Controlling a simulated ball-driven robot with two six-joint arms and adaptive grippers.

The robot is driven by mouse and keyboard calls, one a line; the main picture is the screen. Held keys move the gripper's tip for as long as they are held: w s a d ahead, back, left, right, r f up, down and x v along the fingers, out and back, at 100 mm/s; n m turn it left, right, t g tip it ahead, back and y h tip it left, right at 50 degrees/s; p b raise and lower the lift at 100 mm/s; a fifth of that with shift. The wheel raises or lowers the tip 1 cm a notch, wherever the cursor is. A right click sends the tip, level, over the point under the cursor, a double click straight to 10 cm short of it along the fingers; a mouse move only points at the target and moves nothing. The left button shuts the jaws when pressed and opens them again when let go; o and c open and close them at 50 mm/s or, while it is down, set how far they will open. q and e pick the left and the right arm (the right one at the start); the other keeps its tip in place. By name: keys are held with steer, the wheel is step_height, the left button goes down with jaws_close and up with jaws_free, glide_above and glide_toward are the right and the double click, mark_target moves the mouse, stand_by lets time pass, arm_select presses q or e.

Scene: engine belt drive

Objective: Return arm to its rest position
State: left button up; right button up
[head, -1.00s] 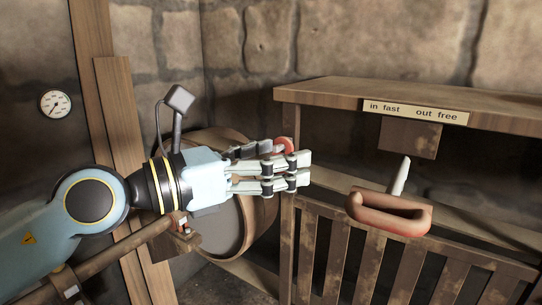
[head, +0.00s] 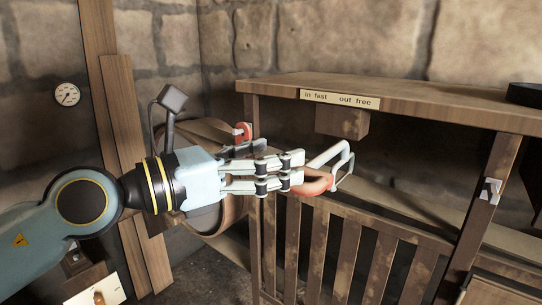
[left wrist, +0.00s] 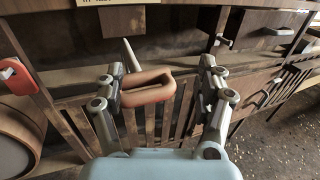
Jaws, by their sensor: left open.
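The lever's red-brown loop handle (head: 316,184) shows just beyond my left gripper's fingertips in the head view, partly hidden by them. In the left wrist view the whole loop (left wrist: 147,96) shows with a pale rod (left wrist: 131,55) behind it. My left gripper (head: 297,168) is open in front of the bench, fingers pointing right. In the left wrist view its fingers (left wrist: 161,70) stand wide apart, with the loop between them, nearer the left finger. I cannot tell whether it touches. My right gripper is out of view.
A wooden bench (head: 400,98) with a slatted front (head: 345,255) and a label (head: 340,99) stands at the right. A red part (head: 242,131) lies behind my gripper. A barrel (head: 232,218) stands behind my arm. A white switch (head: 490,191) is on the right post.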

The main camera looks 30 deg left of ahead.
arm_select(q)
steer(key=s+a+r+n+t+y, duration=0.2)
steer(key=a+r+n+t+y, duration=0.55)
steer(key=n, duration=1.05)
steer(key=s+a+f+n+g+y, duration=0.2)
steer(key=a+f+n+g+y, duration=0.3)
steer(key=f+n, duration=0.3)
steer(key=s+a+f+n+g+y, duration=0.3)
steer(key=a+f+n+g+y, duration=0.25)
steer(key=n, duration=0.45)
steer(key=s+d+f+n+g+h, duration=0.35)
steer(key=s+d+f+g, duration=0.2)
steer(key=s+f, duration=0.2)
steer(key=s+d+f+n+g+h, duration=0.2)
steer(key=s+d+f+g+h, duration=0.3)
steer(key=s+d+f, duration=0.3)
steer(key=s+a+x, duration=0.1)
steer(key=s+x, duration=0.1)
steer(key=x, duration=1)
steer(key=s+a+f+x, duration=0.1)
steer(key=s+a+x, duration=0.15)
steer(key=x, duration=0.95)
steer(key=s+f+g, duration=0.1)
steer(key=s+f, duration=1.6)
steer(key=s, duration=0.3)
steer(key=shift+s+a+g, duration=0.15)
steer(key=shift+s+g, duration=0.05)
steer(key=shift+g, duration=0.15)
